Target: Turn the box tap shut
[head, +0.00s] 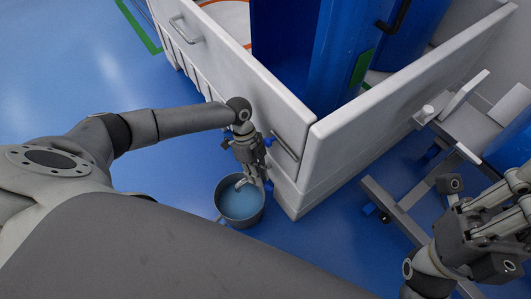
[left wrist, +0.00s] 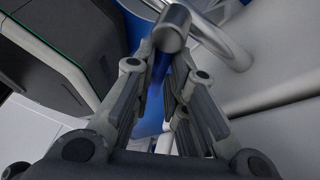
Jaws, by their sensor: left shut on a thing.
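The box tap (head: 243,183) shows as a small pale spout low beside the corner of the white box (head: 262,105). In the left wrist view, a grey metal cylinder, which looks like part of the tap (left wrist: 172,28), stands at the fingertips. My left gripper (head: 251,172) points down at the tap and is shut on it; it also shows in the left wrist view (left wrist: 166,66). The fingers hide the tap's handle, so its angle is unclear. My right gripper (head: 505,205) is at the lower right, away from the tap; its jaw opening is unclear.
A grey bucket (head: 221,210) with bluish contents stands on the floor under the tap. The box holds tall blue tubs (head: 285,50) and has side handles (head: 186,30). A grey wheeled frame (head: 400,205) stands at the right. Blue floor at the left is clear.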

